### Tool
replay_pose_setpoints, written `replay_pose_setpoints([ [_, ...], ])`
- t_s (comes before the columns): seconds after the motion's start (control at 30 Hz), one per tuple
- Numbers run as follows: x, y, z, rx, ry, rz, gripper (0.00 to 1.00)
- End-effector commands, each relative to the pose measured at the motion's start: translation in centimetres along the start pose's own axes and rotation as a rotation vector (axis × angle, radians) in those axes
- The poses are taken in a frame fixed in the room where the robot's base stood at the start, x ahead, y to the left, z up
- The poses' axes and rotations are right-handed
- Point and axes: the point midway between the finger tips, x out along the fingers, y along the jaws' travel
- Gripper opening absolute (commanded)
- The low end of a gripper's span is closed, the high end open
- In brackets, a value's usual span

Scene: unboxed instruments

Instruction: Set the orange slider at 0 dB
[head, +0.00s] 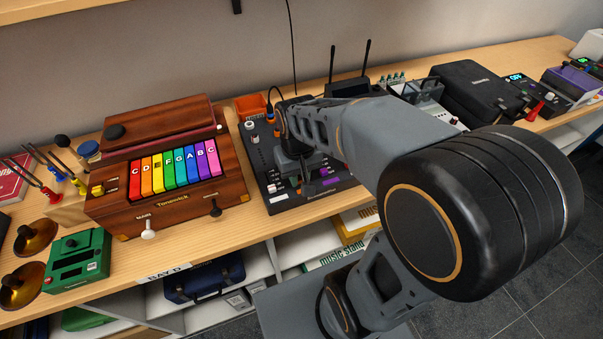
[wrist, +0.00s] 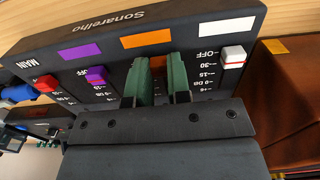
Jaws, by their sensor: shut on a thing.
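The black mixer (wrist: 205,27) has several coloured sliders and printed dB scales, and it appears upside down in the wrist view. My gripper (wrist: 160,68), with green finger pads, is down at the orange channel, shut on the orange slider (wrist: 158,62). Only a bit of the slider's cap shows between the pads. The fingers and gripper body hide its scale, so I cannot read its setting. The orange label (wrist: 146,38) lies just beyond the fingertips. In the head view, my gripper (head: 296,172) is over the mixer (head: 277,201), and my arm covers much of it.
The white slider (wrist: 233,57) stands near OFF on one side. The purple slider (wrist: 97,75) and red slider (wrist: 47,84) stand on the other. A wooden instrument with coloured keys (head: 175,170) is left of the mixer; a black case (head: 482,88) lies to the right.

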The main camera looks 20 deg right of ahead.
Motion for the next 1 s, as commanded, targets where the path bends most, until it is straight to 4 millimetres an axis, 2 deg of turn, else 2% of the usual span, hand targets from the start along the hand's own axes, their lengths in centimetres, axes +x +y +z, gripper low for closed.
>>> replay_pose_setpoints([
  [0.3, -0.1, 0.0, -4.1, 0.000, 0.001, 0.000, 0.00],
  [0.67, -0.1, 0.0, -4.6, 0.000, 0.004, 0.000, 0.00],
  [0.7, -0.1, 0.0, -4.6, 0.000, 0.004, 0.000, 0.21],
  [0.93, -0.1, 0.0, -4.5, 0.000, 0.002, 0.000, 0.44],
  [1.0, -0.1, 0.0, -4.5, 0.000, 0.001, 0.000, 0.45],
])
